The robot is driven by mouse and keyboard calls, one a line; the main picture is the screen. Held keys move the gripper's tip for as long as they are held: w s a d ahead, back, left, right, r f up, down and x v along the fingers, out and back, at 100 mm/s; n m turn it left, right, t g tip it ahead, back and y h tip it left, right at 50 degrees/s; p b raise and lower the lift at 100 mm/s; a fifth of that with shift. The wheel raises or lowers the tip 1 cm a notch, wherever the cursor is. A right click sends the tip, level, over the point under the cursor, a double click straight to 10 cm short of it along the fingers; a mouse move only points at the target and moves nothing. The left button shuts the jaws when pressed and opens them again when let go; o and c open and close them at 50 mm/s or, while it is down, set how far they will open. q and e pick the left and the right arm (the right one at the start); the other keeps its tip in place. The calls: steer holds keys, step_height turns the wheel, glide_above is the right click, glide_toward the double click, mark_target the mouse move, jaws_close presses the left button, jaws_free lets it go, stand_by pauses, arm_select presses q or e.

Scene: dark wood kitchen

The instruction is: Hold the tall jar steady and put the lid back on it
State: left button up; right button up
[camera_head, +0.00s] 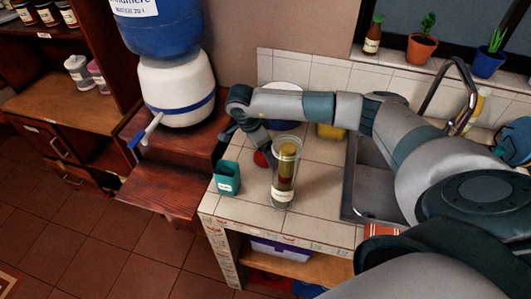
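The tall jar (283,190) stands upright near the front of the tiled counter. It is clear, with yellowish-brown contents. Its rim faces up and I make out no lid on it. My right arm reaches in from the right and passes behind the jar. My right gripper (248,142) is behind and left of the jar, pointing down toward the counter. Its fingers are small and partly hidden, so their opening is unclear. A small red round thing (261,159) lies below it, partly covered; I cannot tell if it is the lid. My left gripper is out of view.
A teal labelled container (227,179) stands left of the jar at the counter's left edge. A sink (372,190) is to the right. A yellow item (331,132) and a white round dish (288,87) are behind my arm. A water dispenser (177,90) stands at left.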

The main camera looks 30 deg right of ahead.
steer(key=shift+f, duration=0.15)
stand_by(0.3)
steer(key=c, duration=1.1)
